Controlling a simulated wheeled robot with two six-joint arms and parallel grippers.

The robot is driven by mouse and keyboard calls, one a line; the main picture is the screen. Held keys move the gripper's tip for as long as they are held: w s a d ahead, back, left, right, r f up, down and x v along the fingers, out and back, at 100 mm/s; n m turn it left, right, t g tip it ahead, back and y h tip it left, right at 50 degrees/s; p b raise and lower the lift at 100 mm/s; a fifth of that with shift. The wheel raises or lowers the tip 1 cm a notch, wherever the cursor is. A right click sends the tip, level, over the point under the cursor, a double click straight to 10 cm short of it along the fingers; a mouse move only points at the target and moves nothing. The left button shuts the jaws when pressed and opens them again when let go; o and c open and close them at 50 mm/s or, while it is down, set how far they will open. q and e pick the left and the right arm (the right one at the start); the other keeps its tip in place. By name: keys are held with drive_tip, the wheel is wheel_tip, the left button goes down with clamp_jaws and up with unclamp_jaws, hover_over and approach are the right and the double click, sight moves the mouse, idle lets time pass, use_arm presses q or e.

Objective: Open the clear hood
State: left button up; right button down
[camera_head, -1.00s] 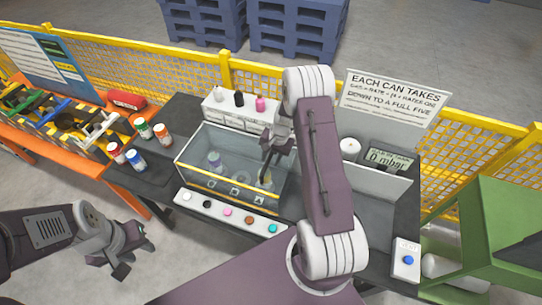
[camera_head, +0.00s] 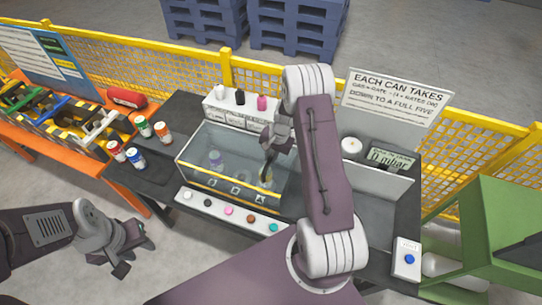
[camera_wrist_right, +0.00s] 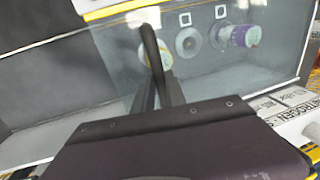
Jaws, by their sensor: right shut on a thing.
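The clear hood (camera_head: 212,143) is a transparent box cover with a yellow front edge, on the dark bench in the middle of the head view. Its clear panel also shows in the right wrist view (camera_wrist_right: 115,60). My right gripper (camera_head: 267,168) is at the hood's right part. In the right wrist view its fingers (camera_wrist_right: 157,82) are closed around a thin dark bar (camera_wrist_right: 149,42), which looks like the hood's handle. The gripper hides part of the bar and hood. My left gripper (camera_head: 134,258) is open and empty, low at the left, apart from the bench.
Cans show under the hood, one purple-labelled (camera_wrist_right: 240,36). A button strip (camera_head: 228,211) lies in front. A white box with small bottles (camera_head: 240,111) is behind. My right arm blocks part of the bench.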

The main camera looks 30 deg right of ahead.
drive_tip(key=shift+w+d+r, duration=0.2)
drive_tip(key=shift+w+r, duration=0.05)
idle(0.6)
